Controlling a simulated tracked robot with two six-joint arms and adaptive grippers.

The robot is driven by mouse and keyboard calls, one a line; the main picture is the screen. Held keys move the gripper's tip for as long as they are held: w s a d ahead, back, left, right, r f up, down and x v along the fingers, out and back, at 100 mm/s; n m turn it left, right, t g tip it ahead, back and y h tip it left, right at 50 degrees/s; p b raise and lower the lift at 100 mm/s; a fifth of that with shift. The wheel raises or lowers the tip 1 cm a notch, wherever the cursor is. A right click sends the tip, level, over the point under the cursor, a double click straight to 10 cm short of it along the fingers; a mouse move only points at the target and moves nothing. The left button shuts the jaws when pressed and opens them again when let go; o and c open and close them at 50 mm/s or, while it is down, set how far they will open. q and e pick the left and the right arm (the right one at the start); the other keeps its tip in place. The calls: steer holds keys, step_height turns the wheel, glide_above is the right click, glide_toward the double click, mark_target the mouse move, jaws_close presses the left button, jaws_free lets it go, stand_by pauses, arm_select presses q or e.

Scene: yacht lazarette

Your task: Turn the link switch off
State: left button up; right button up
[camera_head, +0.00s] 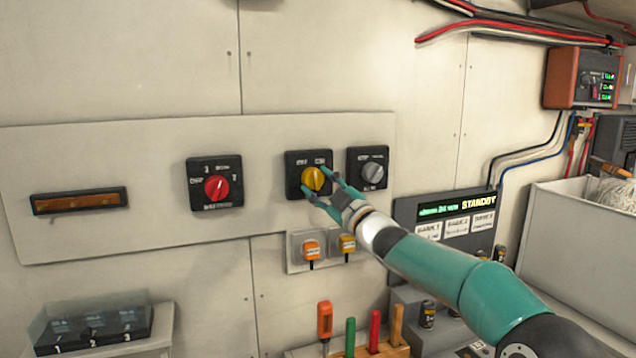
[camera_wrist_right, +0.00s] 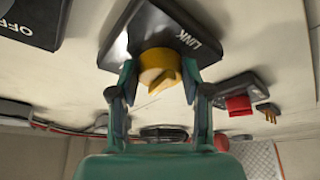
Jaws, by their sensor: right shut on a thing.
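The link switch is a black square plate (camera_head: 293,163) with a yellow rotary knob (camera_head: 313,178) on the wall panel. In the wrist view the plate (camera_wrist_right: 140,28) reads LINK and the yellow knob (camera_wrist_right: 158,68) has a raised pointer ridge. My right gripper (camera_head: 322,186) reaches the knob from the lower right. Its fingers lie on both sides of the knob in the wrist view (camera_wrist_right: 159,78), shut on it. The plate's small labels are too blurred to read in the head view. My left gripper is not in view.
A red rotary switch (camera_head: 217,188) sits left of the link switch and a grey one (camera_head: 372,170) close on its right. Two orange and yellow plugs (camera_head: 312,250) are below.

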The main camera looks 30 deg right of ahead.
steer(key=n, duration=0.1)
steer(key=n+p, duration=0.1)
steer(key=n+y+p, duration=0.1)
steer(key=shift+r+g, duration=0.25)
steer(key=shift+g, duration=0.15)
steer(key=shift+n+g+p, duration=0.3)
steer(key=shift+n+p, duration=0.15)
steer(key=shift+n, duration=0.25)
steer(key=shift+f+y, duration=0.1)
steer(key=shift+y, duration=0.2)
steer(key=o, duration=1.2)
steer(key=shift+c, duration=0.2)
steer(key=shift+s, duration=0.1)
